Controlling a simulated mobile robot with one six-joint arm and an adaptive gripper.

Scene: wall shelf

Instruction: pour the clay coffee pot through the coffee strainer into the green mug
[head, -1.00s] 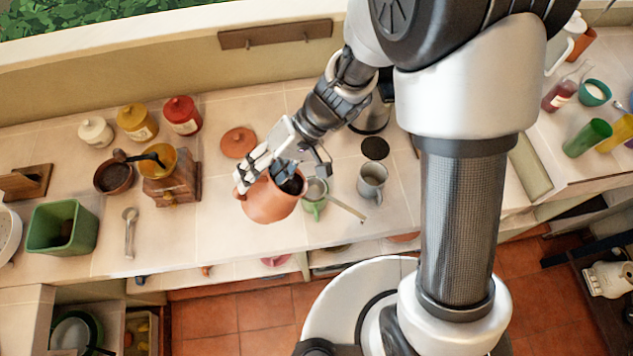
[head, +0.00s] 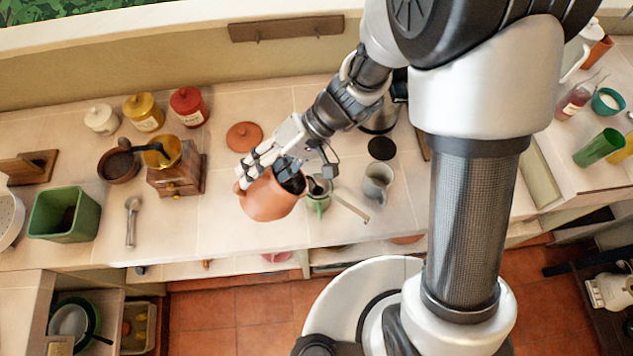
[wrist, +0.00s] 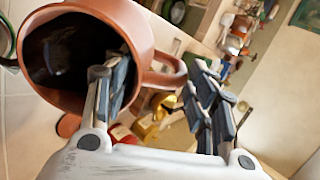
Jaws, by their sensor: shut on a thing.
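The clay coffee pot (head: 268,200) is reddish brown and hangs tilted above the counter, its dark mouth towards the right. My gripper (head: 249,176) is shut on its handle (wrist: 166,78); the pot's open dark inside shows in the wrist view. The green mug (head: 318,207) stands on the counter just right of the pot.
A grey mug (head: 377,184) stands right of the strainer, with a black disc (head: 381,148) behind it. A clay lid (head: 244,136) lies behind the pot. A coffee grinder (head: 177,177) and a spoon (head: 131,222) are at left. The counter's front edge is close.

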